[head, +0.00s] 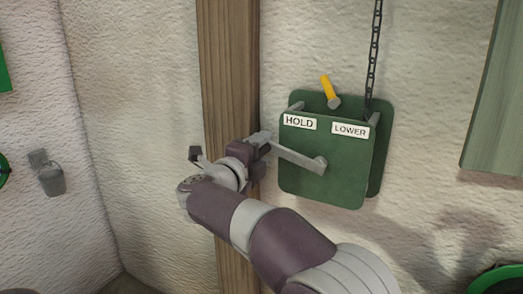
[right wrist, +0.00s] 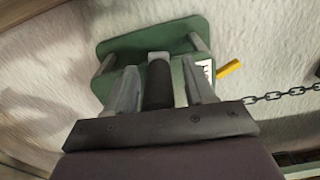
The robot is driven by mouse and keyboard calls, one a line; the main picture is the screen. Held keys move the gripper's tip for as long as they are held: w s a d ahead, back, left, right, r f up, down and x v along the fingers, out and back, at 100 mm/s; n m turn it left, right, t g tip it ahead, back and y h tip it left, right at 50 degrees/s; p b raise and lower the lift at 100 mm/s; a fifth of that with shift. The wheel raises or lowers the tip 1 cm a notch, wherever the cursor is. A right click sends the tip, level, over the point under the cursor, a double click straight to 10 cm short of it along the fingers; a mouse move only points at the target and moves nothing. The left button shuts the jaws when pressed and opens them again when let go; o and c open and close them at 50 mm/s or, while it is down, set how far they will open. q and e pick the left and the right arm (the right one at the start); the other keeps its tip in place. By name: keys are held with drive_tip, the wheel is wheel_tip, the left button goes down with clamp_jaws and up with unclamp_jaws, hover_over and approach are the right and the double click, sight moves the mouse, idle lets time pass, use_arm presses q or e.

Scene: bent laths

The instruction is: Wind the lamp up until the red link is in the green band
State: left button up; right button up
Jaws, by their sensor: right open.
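A green winch box (head: 335,185) is fixed to the wall, with a HOLD label (head: 299,121) and a LOWER label (head: 350,130). A yellow lever (head: 327,88) stands above it, leaning slightly left, toward the HOLD side. A dark chain (head: 373,55) runs upward from the box. A grey crank arm (head: 297,156) points left from its hub. My right gripper (head: 262,152) is at the crank's outer end. In the right wrist view its open fingers (right wrist: 160,80) stand either side of the dark crank grip (right wrist: 158,88). The lamp, red link and green band are out of view, as is my left gripper.
A wooden post (head: 228,70) stands just left of the box, close behind my right gripper. A grey-green board (head: 495,100) hangs at the right. A small grey bucket-like fitting (head: 49,180) is on the left wall. A green round thing (head: 500,282) shows at the bottom right.

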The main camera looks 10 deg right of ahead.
drive_tip(key=v, duration=1.2)
drive_tip(key=shift+s, duration=0.2)
drive_tip(key=shift+a+r, duration=0.1)
